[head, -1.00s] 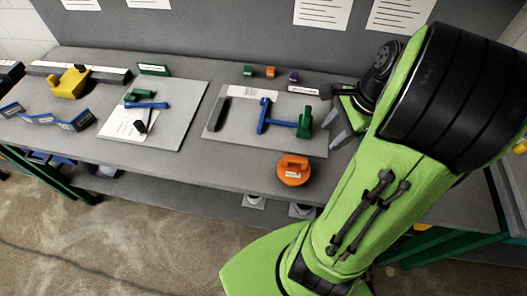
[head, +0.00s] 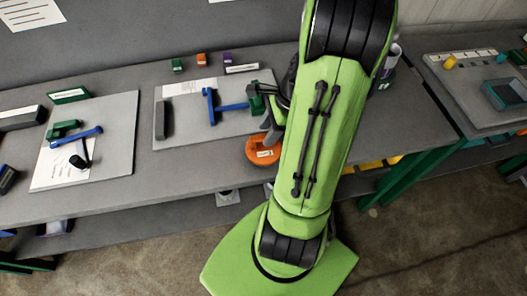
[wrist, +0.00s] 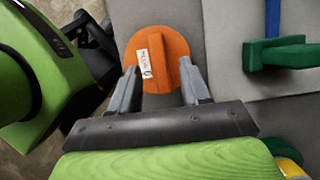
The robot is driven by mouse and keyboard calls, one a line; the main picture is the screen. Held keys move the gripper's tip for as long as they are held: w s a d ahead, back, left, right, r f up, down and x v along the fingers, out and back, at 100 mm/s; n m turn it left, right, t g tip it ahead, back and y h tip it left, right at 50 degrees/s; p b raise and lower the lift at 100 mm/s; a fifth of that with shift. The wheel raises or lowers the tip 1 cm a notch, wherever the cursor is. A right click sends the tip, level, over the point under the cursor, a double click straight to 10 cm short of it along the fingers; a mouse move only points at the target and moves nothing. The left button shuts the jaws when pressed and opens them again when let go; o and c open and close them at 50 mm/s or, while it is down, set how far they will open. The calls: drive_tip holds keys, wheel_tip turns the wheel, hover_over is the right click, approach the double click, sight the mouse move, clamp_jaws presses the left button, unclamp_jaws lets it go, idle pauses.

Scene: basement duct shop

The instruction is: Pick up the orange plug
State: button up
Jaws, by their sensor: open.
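The orange plug (head: 262,150) is a round disc with a raised grip bar and a white label. It sits on the grey bench near its front edge, partly hidden by my arm in the head view. In the wrist view the plug (wrist: 158,58) lies just ahead of my gripper (wrist: 160,80). The two grey fingers are open and spread apart, with the plug's near part between their tips. In the head view only a bit of the gripper (head: 271,130) shows beside the plug. I cannot tell whether the fingers touch it.
A grey board (head: 185,135) with a blue tool (head: 212,106) and a green block (head: 257,100) lies behind the plug. Another board (head: 110,165) lies left. Small green, orange and purple blocks stand at the back. A second bench (head: 470,110) stands right.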

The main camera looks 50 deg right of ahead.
sight(263, 138)
drive_tip(key=b+x, duration=0.1)
drive_tip(key=x, duration=0.3)
clamp_jaws()
